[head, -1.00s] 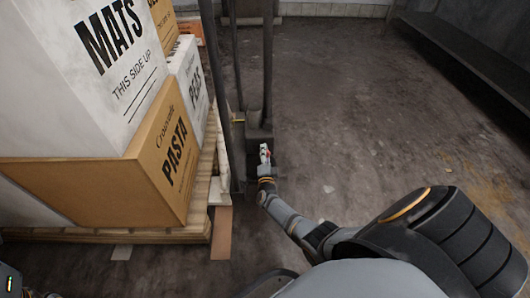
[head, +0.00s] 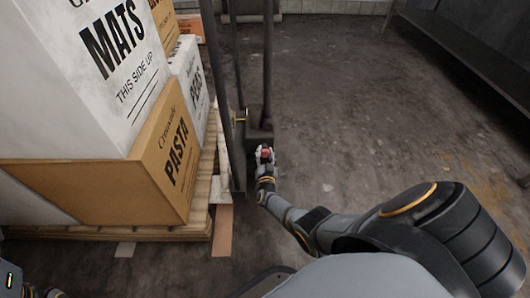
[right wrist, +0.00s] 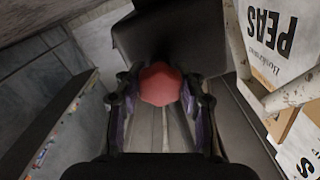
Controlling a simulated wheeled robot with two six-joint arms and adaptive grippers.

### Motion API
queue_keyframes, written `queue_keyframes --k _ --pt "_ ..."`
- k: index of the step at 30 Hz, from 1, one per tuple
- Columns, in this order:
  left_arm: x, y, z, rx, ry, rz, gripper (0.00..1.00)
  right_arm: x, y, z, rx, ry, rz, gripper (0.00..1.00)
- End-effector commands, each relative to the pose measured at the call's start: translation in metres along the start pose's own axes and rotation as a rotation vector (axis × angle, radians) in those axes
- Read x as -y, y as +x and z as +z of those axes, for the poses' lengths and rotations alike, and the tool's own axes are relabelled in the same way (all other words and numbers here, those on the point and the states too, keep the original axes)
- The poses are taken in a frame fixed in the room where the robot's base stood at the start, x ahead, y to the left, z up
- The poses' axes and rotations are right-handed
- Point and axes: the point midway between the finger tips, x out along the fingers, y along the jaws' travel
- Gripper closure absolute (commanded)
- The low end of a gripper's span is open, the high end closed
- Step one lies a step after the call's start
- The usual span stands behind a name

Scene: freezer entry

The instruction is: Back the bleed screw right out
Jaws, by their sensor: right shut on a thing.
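The bleed screw shows as a red, faceted head (right wrist: 159,84) between the two fingers in the right wrist view; its red also shows in the head view (head: 266,154). My right gripper (head: 265,152) is shut on it, just in front of the dark pump block (head: 259,131) at the foot of the upright bars. In the right wrist view the block (right wrist: 165,38) lies beyond the red head. The screw's shank is hidden, so I cannot tell whether it is still in the block.
Boxes marked MATS (head: 112,50), PASTA (head: 160,160) and PEAS (head: 188,85) stand on a wooden pallet (head: 150,234) at the left, close beside the bars. A brass fitting (head: 239,117) sticks out left of the block. The floor at right is clear up to a dark bench (head: 480,70).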

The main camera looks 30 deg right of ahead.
Motion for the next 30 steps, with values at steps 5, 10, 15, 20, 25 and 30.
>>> queue_keyframes --k 5,10,15,20,25,30 --pt "0.0000 0.0028 -0.0003 0.000 -0.002 0.002 0.60 0.0017 0.0009 -0.0015 -0.002 -0.165 -0.002 0.94" --pt "0.0001 0.0045 -0.0005 0.000 -0.004 0.003 0.60 0.0017 0.0010 -0.0013 -0.001 -0.327 -0.001 0.94" --pt "0.0003 0.0059 -0.0006 0.000 -0.005 0.003 0.60 0.0015 0.0007 -0.0010 -0.002 -0.489 -0.001 0.94" --pt "0.0005 0.0070 -0.0007 0.000 -0.005 0.003 0.60 0.0016 0.0009 -0.0011 -0.002 -0.640 -0.001 0.94" --pt "0.0006 0.0081 -0.0009 0.000 -0.006 0.003 0.60 0.0012 0.0006 -0.0006 0.000 -0.802 -0.001 0.94" --pt "0.0007 0.0090 -0.0009 0.000 -0.007 0.003 0.60 0.0013 0.0007 -0.0008 -0.002 -0.963 -0.001 0.94"
